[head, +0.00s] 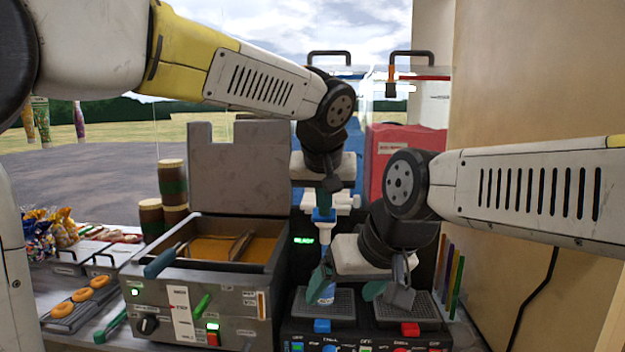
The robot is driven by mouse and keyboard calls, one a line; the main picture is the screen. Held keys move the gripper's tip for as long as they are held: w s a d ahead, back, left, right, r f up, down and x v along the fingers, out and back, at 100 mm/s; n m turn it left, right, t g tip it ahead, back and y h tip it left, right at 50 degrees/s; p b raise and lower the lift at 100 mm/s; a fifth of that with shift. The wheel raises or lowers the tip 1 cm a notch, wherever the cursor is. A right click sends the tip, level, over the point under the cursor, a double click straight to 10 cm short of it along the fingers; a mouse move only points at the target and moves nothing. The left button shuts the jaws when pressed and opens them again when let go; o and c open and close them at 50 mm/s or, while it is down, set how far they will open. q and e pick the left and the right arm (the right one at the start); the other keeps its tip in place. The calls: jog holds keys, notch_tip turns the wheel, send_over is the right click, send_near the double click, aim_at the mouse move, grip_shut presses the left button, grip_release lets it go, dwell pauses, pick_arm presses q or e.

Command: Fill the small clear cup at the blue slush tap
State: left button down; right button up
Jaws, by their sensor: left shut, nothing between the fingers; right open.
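The blue slush tap (324,215) is on the front of the slush machine, below the blue tank (352,140). My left gripper (328,208) is shut and empty, pointing down at the tap. A pale blue column (325,238) shows below the tap. A small blue-and-white patch (328,293), perhaps part of the clear cup, shows low beside a green fingertip, above the left drip grate (343,312). My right gripper (348,287) is open, its fingers spread low in front of the machine. Its body hides part of the space under the taps. The cup's outline and fill level are unclear.
The red tank (392,150) stands right of the blue one, above a right drip grate (420,310). Coloured sticks (451,278) stand by the right wall.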

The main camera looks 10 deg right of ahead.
pick_arm(q)
jog(key=shift+r, duration=0.1)
dwell(0.7)
jog(key=shift+r, duration=0.7)
jog(key=s+r, duration=0.2)
jog(key=r, duration=0.4)
jog(key=s+a+r, duration=0.1)
jog(key=s+r, duration=0.1)
jog(key=r, duration=0.5)
jog(key=shift+s+a, duration=0.15)
jog(key=shift+s, duration=0.2)
